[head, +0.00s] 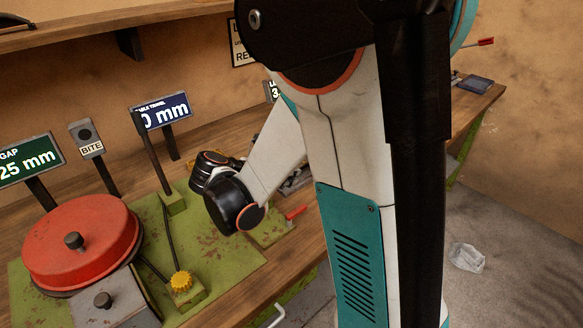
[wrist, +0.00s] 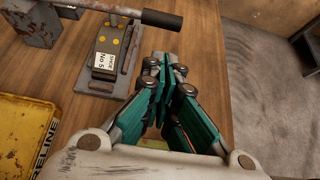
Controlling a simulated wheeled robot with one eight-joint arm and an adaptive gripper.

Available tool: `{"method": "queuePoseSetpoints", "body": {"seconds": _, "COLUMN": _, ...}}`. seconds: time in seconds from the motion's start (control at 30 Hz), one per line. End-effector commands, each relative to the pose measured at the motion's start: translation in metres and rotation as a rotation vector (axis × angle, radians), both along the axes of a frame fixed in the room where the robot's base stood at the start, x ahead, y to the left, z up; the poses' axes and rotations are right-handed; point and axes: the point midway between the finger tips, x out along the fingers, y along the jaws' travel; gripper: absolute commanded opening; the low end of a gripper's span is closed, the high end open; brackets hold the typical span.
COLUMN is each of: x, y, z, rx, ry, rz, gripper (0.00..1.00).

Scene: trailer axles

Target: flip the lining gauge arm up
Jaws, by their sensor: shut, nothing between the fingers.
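In the wrist view, a grey rod with a black grip (wrist: 160,19) lies roughly level across the top; it looks like the lining gauge arm. It meets a grey metal block (wrist: 40,24) at the left. Below the rod, a dark shoe piece labelled "SHOE No 5" (wrist: 106,58) lies on a worn metal base. My gripper (wrist: 166,62) is shut and empty, its teal fingers together just right of the shoe piece and apart from the black grip. In the head view my arm hides the fingers and most of the gauge.
A yellow box with lettering (wrist: 28,135) is at lower left in the wrist view. The wooden bench (wrist: 205,40) is bare right of my fingers. In the head view, a red drum (head: 80,245), a yellow knob (head: 181,282) and a red lever (head: 296,212) stand near my arm.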

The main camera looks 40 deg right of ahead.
Motion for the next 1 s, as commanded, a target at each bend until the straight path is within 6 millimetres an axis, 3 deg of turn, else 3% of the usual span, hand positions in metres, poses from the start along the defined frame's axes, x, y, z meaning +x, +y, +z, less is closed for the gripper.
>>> {"method": "queuePoseSetpoints", "body": {"seconds": 0.47, "x": 0.001, "y": -0.006, "z": -0.004, "rx": -0.005, "ry": 0.007, "rz": 0.0, "gripper": 0.0}}
{"method": "queuePoseSetpoints", "body": {"seconds": 1.0, "x": 0.006, "y": -0.076, "z": -0.047, "rx": -0.004, "ry": 0.007, "rz": 0.0, "gripper": 0.0}}
